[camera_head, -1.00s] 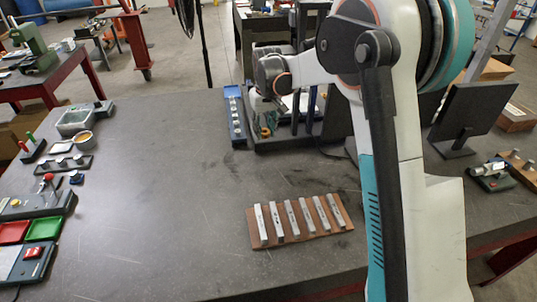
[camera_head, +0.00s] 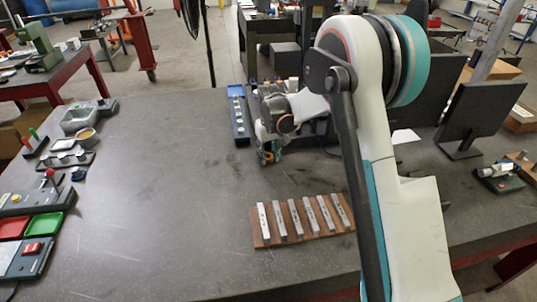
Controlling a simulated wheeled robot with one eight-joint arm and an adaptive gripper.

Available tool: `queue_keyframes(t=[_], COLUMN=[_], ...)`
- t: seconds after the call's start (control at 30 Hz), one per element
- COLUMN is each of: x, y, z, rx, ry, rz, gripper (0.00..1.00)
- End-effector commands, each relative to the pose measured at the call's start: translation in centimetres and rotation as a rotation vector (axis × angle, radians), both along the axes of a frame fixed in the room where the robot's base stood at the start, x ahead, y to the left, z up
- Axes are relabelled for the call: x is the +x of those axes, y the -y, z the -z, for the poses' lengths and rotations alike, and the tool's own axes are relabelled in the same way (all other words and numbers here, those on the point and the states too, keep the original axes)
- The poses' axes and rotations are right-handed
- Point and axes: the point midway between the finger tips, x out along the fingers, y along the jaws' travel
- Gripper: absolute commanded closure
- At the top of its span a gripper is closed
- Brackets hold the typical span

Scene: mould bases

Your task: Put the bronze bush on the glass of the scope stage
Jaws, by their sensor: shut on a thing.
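My gripper (camera_head: 268,152) is above the grey bench, left of centre, pointing down. It is shut on a small orange-brown thing that looks like the bronze bush (camera_head: 267,158), mostly hidden between the fingers. The dark scope stand (camera_head: 322,127) is behind and to the right of my gripper, largely covered by my arm. I cannot make out its stage glass.
A blue tray (camera_head: 239,122) with several small parts stands just left of my gripper. A brown board (camera_head: 262,241) with several metal bars lies in front. Red and green trays (camera_head: 46,225) line the left edge. The bench middle-left is clear.

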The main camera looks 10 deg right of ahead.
Motion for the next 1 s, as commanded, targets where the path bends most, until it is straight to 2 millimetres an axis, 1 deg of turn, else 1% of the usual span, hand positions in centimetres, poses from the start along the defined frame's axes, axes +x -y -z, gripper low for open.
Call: queue_keyframes(t=[0.2, 0.23, 0.3, 0.63, 0.73, 0.87, 1.0], x=[0.0, 0.0, 0.0, 0.0, 0.0, -0.2, -0.6], y=[0.0, 0.0, 0.0, 0.0, 0.0, 0.0, 0.1], z=[0.3, 0.3, 0.2, 0.2, -0.3, -2.0, -4.9], rx=[0.0, 0.0, 0.0, 0.0, 0.0, 0.0, 0.0], ry=[0.0, 0.0, 0.0, 0.0, 0.0, 0.0, 0.0], rz=[0.0, 0.0, 0.0, 0.0, 0.0, 0.0, 0.0], gripper=[1.0, 0.64, 0.48, 0.48, 0.48, 0.48, 0.48])
